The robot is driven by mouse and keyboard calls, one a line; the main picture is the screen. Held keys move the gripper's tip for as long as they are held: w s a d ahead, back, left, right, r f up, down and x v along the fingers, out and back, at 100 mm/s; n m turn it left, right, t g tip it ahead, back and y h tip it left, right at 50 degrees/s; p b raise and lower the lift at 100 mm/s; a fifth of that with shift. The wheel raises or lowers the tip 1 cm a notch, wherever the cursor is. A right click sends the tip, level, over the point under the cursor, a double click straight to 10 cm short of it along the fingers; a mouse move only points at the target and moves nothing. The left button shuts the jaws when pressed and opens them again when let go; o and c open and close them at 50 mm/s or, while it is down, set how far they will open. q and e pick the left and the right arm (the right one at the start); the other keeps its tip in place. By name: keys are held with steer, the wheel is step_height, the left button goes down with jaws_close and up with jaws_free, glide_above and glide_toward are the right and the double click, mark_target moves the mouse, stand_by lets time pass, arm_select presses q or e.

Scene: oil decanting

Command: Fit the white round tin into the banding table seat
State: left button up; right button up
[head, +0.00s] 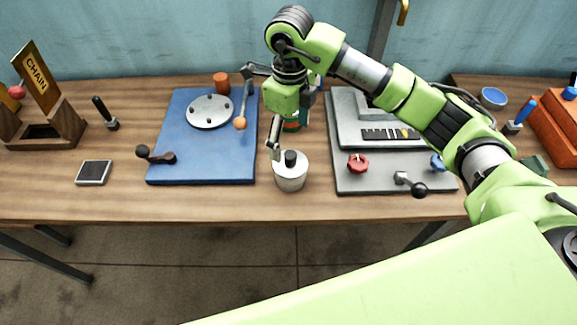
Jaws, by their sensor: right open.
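The white round tin (290,178) stands upright on the wooden table, with a black cap on top. It is between the blue plate and the grey fixture. My right gripper (261,113) is open and empty, above and behind the tin. One finger points down close to the tin's cap; I cannot tell if it touches. The other finger is by the plate's back right. My left gripper is not in view.
A lever with an orange ball (240,123) and a black-knobbed crank (157,155) are on the blue plate. An orange cylinder (222,83) stands behind it. A grey fixture (375,175) lies right. The front table strip is clear.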

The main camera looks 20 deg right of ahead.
mark_target(290, 169)
step_height(290, 169, down, 8)
steer(key=shift+s+r+p, duration=0.1)
steer(key=shift+r+p, duration=0.05)
steer(key=shift+p, duration=0.85)
steer(key=shift+s+f+p, duration=0.1)
steer(key=shift+f+p, duration=0.15)
steer(key=shift+p, duration=0.05)
steer(key=f, duration=0.1)
steer(key=f+p, duration=0.2)
steer(key=shift+s+a+f, duration=0.1)
steer(key=shift+s+f, duration=0.2)
steer(key=shift+w+f, duration=0.1)
steer(key=shift+f, duration=0.5)
steer(key=c, duration=1.6)
